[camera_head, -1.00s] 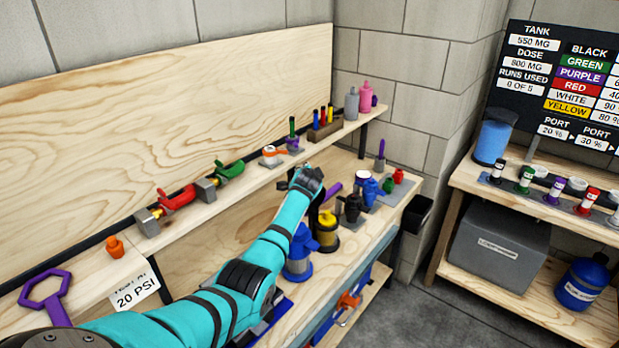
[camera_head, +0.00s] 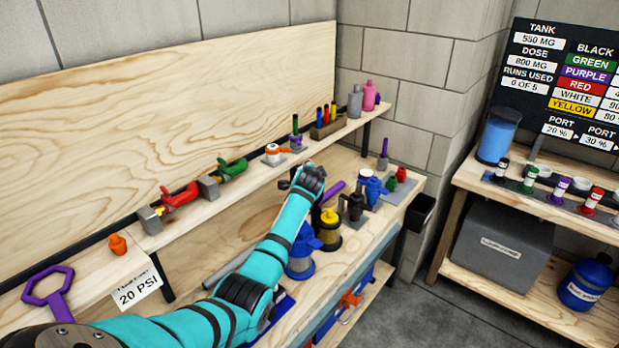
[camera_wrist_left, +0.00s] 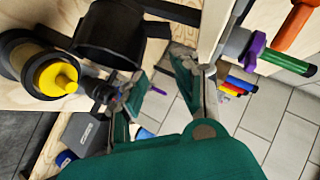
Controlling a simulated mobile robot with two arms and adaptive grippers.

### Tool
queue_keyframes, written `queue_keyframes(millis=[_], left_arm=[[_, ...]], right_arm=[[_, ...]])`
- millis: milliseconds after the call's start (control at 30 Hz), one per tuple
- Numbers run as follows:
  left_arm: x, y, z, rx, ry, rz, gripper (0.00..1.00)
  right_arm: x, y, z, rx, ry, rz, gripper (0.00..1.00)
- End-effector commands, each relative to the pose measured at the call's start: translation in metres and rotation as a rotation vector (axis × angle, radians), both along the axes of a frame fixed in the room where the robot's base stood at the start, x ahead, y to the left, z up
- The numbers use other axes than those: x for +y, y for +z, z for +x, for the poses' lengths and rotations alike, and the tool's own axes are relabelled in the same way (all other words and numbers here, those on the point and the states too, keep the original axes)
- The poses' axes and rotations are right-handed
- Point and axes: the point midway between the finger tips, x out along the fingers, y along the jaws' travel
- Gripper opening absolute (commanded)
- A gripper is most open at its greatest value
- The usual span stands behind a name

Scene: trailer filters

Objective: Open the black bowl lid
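A black filter unit with a lid (camera_head: 352,207) stands on the workbench, between a yellow-topped unit (camera_head: 328,229) and blue ones. My left gripper (camera_head: 300,184) is above the bench, just left of the black unit. In the left wrist view, its two fingers (camera_wrist_left: 163,88) are spread apart with nothing between them. A large black bowl-shaped part (camera_wrist_left: 107,38) is close beside one finger; I cannot tell whether they touch. The yellow-topped unit (camera_wrist_left: 57,76) is left of it. The head view does not clearly show the gripper's fingertips. My right gripper is not in view.
A blue unit (camera_head: 300,262) stands close to my forearm. A raised shelf (camera_head: 205,205) with red and green valves runs behind the arm. A black bin (camera_head: 420,212) hangs at the bench end. A grey tube (camera_head: 228,268) lies behind the forearm.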

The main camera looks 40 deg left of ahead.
Motion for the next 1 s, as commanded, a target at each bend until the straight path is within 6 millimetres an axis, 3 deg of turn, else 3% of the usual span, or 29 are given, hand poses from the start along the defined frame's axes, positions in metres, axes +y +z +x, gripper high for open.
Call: queue_keyframes(millis=[500,967,1000], left_arm=[[-0.038,0.036,-0.059,-0.003,-0.002,0.002,0.30],[-0.044,0.042,-0.068,-0.001,-0.001,0.001,0.30],[-0.044,0.042,-0.068,-0.001,0.000,0.001,0.25]], right_arm=[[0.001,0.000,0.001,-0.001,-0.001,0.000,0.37],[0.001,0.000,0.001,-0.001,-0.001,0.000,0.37],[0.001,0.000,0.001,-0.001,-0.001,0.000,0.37]])
